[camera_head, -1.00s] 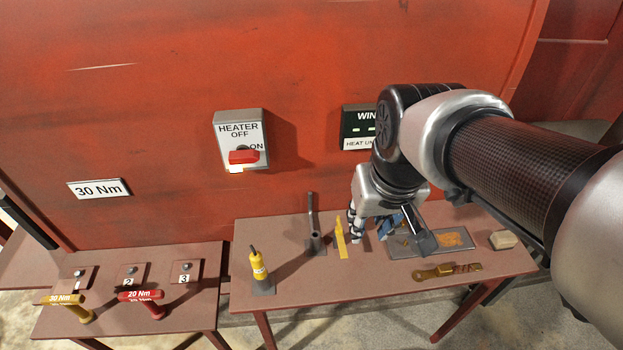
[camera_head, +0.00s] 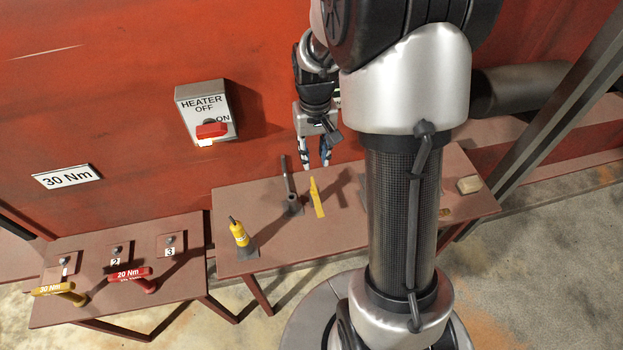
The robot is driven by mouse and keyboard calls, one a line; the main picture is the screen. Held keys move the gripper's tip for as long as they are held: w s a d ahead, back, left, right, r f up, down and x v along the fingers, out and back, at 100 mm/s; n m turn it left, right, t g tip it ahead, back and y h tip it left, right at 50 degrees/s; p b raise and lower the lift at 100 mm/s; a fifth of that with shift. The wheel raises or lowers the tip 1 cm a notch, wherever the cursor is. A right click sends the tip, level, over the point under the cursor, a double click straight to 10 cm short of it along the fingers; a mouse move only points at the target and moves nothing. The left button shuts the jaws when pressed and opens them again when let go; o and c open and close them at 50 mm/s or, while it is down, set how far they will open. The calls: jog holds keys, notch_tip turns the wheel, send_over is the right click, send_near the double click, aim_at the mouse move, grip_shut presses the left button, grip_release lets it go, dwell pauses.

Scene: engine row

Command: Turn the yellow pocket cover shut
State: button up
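A narrow flat yellow piece (camera_head: 317,199) lies on the right-hand table, between the grey upright tool and my arm. It looks like the yellow pocket cover, but I cannot make out a pocket or hinge. My gripper (camera_head: 315,167) hangs just beyond and above it, pointing down.
A grey upright tool (camera_head: 288,189) and a yellow-bodied tool (camera_head: 240,236) stand left on the right-hand table (camera_head: 262,205). A heater switch box (camera_head: 206,110) is on the red wall. Yellow (camera_head: 60,290) and red (camera_head: 132,276) torque wrenches lie on the left table.

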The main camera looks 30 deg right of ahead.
aim_at(314, 184)
notch_tip(314, 184, down, 12)
jog(key=b, duration=0.3)
jog(key=shift+r, duration=0.1)
jog(key=shift+c, duration=0.2)
grip_shut()
dwell(0.5)
